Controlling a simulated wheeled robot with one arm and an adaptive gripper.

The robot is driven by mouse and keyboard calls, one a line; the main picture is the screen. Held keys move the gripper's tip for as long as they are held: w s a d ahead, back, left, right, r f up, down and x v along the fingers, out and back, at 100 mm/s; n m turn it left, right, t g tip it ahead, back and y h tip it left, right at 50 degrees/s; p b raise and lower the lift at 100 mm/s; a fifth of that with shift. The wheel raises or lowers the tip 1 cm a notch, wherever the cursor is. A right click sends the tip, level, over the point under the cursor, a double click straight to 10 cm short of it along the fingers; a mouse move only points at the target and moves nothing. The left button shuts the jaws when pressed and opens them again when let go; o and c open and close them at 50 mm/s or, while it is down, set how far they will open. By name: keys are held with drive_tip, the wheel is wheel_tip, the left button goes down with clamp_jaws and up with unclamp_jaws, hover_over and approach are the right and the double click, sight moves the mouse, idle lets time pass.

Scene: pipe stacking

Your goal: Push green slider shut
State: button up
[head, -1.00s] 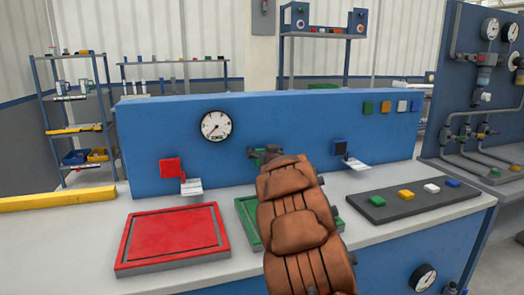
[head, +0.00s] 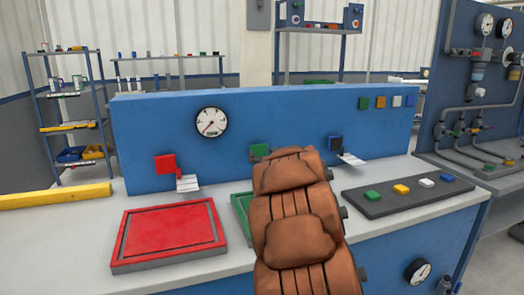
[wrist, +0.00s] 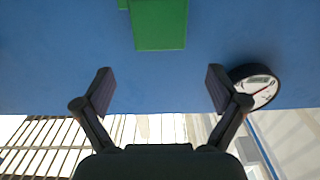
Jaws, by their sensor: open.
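The green slider (head: 259,150) is on the blue upright panel, left of its middle in the head view. My brown-covered arm hides its lower right part. In the wrist view a green block (wrist: 160,25), which looks like this slider, is at the top centre against the blue panel. My gripper (wrist: 160,89) is open and empty, with its two dark fingers spread wide. The green block lies beyond the fingertips, centred between them, and looks apart from them. In the head view the gripper is hidden behind my arm.
A gauge (head: 211,122) is between red and green. A red tray (head: 168,233), a partly hidden green tray (head: 240,208) and a dark button strip (head: 404,192) are on the bench.

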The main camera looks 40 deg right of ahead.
drive_tip(key=shift+v, duration=1.9)
